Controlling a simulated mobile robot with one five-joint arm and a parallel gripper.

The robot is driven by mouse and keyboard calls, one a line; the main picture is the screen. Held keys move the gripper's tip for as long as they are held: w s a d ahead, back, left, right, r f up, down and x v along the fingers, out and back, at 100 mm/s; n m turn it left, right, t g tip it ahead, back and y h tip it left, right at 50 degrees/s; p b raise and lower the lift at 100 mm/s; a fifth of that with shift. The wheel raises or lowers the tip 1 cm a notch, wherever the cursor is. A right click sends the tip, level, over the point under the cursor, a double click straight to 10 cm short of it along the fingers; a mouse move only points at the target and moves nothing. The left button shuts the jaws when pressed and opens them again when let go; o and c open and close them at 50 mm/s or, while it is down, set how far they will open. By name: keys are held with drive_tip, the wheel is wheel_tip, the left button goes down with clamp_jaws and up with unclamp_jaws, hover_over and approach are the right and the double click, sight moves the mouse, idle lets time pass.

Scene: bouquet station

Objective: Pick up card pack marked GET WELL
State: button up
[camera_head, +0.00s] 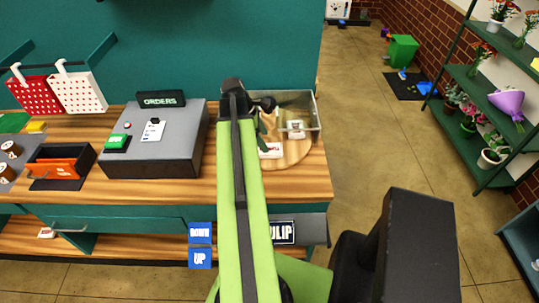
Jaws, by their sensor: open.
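Two small white packs stand or lie at the right end of the counter. One pack (271,151) lies on a round wooden board (292,155), with red marks too small to read. The other pack (296,129) is in or just in front of a clear-walled tray (313,108). I cannot tell which is marked GET WELL. My gripper (267,135) hangs down beside the tray, above or just behind the nearer pack. It is open, and its fingertips are partly hidden by my arm. I cannot tell whether it touches a pack.
A grey order box (178,145) with an ORDERS sign stands left of my arm. An orange-filled black bin (60,166) and two dotted baskets (77,92) are further left. Green plant shelves (462,120) line the right wall. The floor (365,140) between is clear.

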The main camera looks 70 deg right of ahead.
drive_tip(key=b+x, duration=0.5)
drive_tip(key=shift+f, duration=0.2)
drive_tip(key=shift+r, duration=0.2)
drive_tip(key=shift+f, duration=0.25)
drive_tip(key=c, duration=1.2)
